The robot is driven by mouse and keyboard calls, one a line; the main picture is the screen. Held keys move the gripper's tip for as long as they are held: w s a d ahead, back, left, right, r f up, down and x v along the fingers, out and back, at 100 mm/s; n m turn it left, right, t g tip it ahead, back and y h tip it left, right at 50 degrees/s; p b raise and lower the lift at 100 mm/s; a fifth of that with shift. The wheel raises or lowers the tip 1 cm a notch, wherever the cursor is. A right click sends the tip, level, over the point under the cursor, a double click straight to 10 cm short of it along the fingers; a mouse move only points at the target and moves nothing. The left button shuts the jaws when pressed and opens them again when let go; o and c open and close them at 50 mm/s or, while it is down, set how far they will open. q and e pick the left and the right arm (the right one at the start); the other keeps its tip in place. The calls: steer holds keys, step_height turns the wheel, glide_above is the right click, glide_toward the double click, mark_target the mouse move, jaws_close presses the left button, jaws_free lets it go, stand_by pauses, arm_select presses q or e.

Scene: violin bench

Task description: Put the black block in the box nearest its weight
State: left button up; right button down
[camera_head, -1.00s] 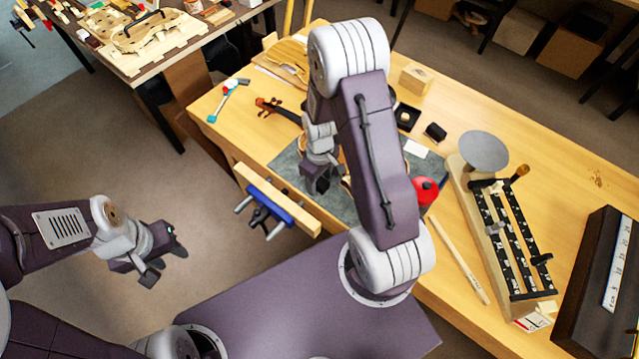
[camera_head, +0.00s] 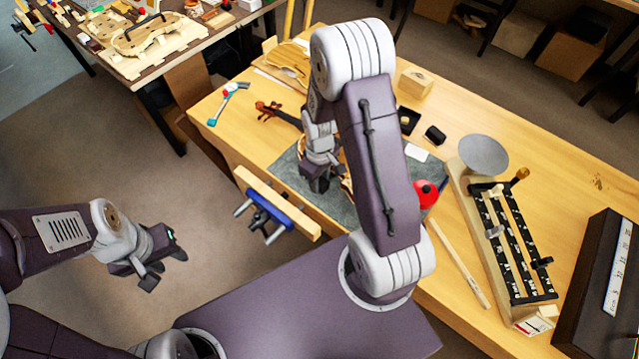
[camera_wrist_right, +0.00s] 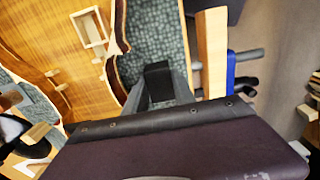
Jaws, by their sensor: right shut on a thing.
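My right gripper (camera_head: 318,182) is low over the grey mat, beside the violin, partly covered by my own arm. In the right wrist view its fingers (camera_wrist_right: 158,92) are closed around a small black piece, apparently the black block (camera_wrist_right: 157,80); its outline is hard to separate from the fingers. My left gripper (camera_head: 158,265) hangs open and empty over the floor, left of the bench. A dark box (camera_head: 598,285) with a white numbered strip stands at the bench's right end; its inside cannot be seen. The beam balance (camera_head: 502,235) has an empty round pan (camera_head: 483,154).
A wooden vise (camera_head: 275,203) juts from the front edge.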

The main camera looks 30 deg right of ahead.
step_height(320, 180, up, 2)
steer(key=shift+r, duration=0.1)
steer(key=s+d+r+b, duration=0.2)
steer(key=s+r, duration=0.4)
steer(key=s, duration=0.5)
steer(key=shift+s+d+r+b, duration=0.15)
steer(key=shift+s+r+b, duration=0.15)
steer(key=shift+b, duration=0.1)
steer(key=shift+w, duration=0.1)
